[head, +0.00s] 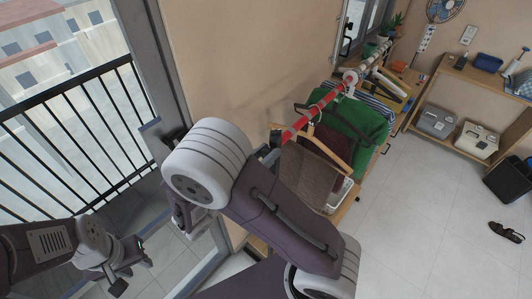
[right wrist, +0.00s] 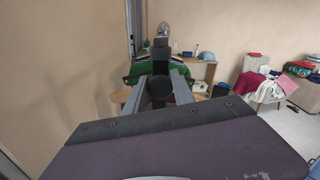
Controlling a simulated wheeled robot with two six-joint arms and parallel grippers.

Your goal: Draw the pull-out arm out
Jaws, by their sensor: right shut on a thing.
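The pull-out arm (head: 322,104) is a red bar with a pale collar, running along the wall with clothes on hangers below it. Its near end passes behind my right arm in the head view. In the right wrist view my right gripper (right wrist: 157,95) has its two grey fingers on either side of a dark round knob (right wrist: 157,88) at the bar's end, and is shut on it. In the head view my right arm hides most of that grip. My left gripper (head: 128,277) is low at the left, away from the bar, with its fingers apart and empty.
A green garment (head: 352,125) and a brown one (head: 314,176) hang close under the bar. A black balcony railing (head: 75,125) stands beyond the window at left. A wooden shelf (head: 459,79) with boxes is at far right. The tiled floor (head: 420,210) at right is mostly clear.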

